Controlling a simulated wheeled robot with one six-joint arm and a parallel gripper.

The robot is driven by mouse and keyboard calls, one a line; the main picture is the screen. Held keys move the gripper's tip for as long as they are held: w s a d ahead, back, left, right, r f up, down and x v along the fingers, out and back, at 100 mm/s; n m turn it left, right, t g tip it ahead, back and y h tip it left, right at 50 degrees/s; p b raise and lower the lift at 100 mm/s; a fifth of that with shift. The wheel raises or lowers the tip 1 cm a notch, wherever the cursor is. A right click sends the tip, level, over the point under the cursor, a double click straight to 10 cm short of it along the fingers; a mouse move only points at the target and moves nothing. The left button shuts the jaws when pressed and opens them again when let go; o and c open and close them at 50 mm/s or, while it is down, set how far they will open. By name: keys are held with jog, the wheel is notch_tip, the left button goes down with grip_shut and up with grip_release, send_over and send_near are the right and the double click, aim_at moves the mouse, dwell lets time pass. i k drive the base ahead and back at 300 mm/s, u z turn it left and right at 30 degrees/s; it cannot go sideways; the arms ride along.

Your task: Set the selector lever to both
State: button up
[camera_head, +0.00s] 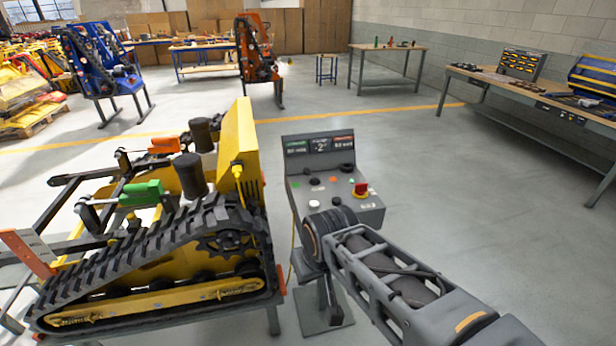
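A grey control console (372,206) stands on a post beside the yellow tracked carrier (240,150). Its sloped top has a black knob (315,181), another black knob (347,168), a red knob on a yellow base (361,190), a white button (314,204) and small orange and green buttons. I cannot tell which control is the selector lever or how it is set. A display (320,145) at the back has small text, with a "2" in the middle. My arm reaches from the lower right over the console's front left. Its gripper fingers are not visible, and part of the console is hidden.
The carrier's black track (150,260) stands close to the console's left. Blue (100,60) and orange (257,55) machines stand farther back. A workbench (540,95) lines the right wall. The floor right of the console is clear.

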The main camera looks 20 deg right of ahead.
aim_at(307, 172)
jog(key=u, duration=0.3)
jog(key=i, duration=1.1)
jog(key=z, duration=0.3)
